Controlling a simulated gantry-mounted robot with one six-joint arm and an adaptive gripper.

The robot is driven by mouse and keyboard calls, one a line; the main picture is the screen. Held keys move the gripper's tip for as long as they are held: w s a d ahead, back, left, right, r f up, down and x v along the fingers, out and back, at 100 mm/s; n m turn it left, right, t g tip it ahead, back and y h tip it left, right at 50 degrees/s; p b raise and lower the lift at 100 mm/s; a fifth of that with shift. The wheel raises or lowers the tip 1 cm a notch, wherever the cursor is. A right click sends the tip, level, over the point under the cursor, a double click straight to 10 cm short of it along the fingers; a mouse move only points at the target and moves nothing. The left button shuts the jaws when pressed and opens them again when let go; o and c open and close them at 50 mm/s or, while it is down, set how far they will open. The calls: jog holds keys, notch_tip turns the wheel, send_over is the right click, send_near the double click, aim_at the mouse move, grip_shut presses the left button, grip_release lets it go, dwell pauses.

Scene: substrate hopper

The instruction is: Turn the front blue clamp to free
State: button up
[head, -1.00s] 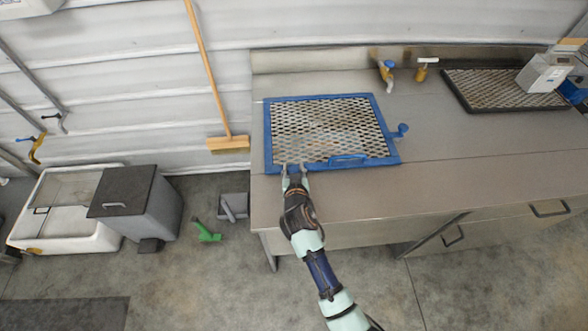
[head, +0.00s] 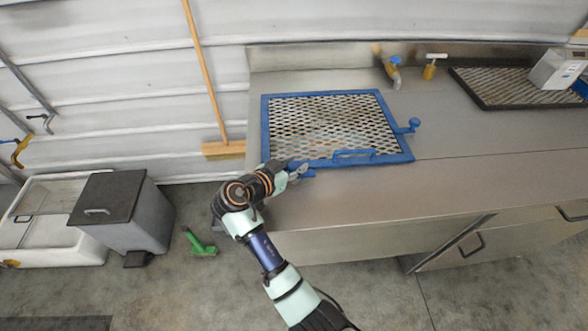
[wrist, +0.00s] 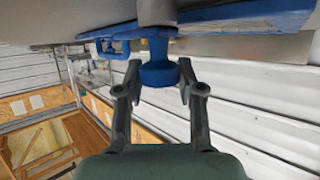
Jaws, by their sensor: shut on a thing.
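The front blue clamp shows in the wrist view as a blue knob (wrist: 158,74) on a short stem, with my gripper (wrist: 160,82) shut on it, one finger on each side. In the head view my gripper (head: 300,175) is at the front left of the blue-framed mesh screen (head: 265,125), coming in from the left. Only a bit of blue clamp (head: 307,172) shows there; my fingers and wrist hide the rest. I cannot tell its exact angle.
A second blue clamp (head: 412,124) sticks out at the screen's right side. A blue handle (head: 352,155) is on its front edge. The steel bench (head: 460,175) is clear in front. A grey bin (head: 125,210) stands on the floor at left.

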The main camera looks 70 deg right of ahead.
jog(key=shift+f, duration=0.2)
dwell(0.4)
jog(key=o, duration=1.2)
jog(key=shift+c, duration=0.2)
jog(key=shift+r, duration=0.1)
jog(key=shift+a+r, duration=0.1)
jog(key=shift+a, duration=0.05)
jog(key=v, duration=1.1)
jog(key=shift+w+a+r, duration=0.2)
jog(key=shift+w, duration=0.1)
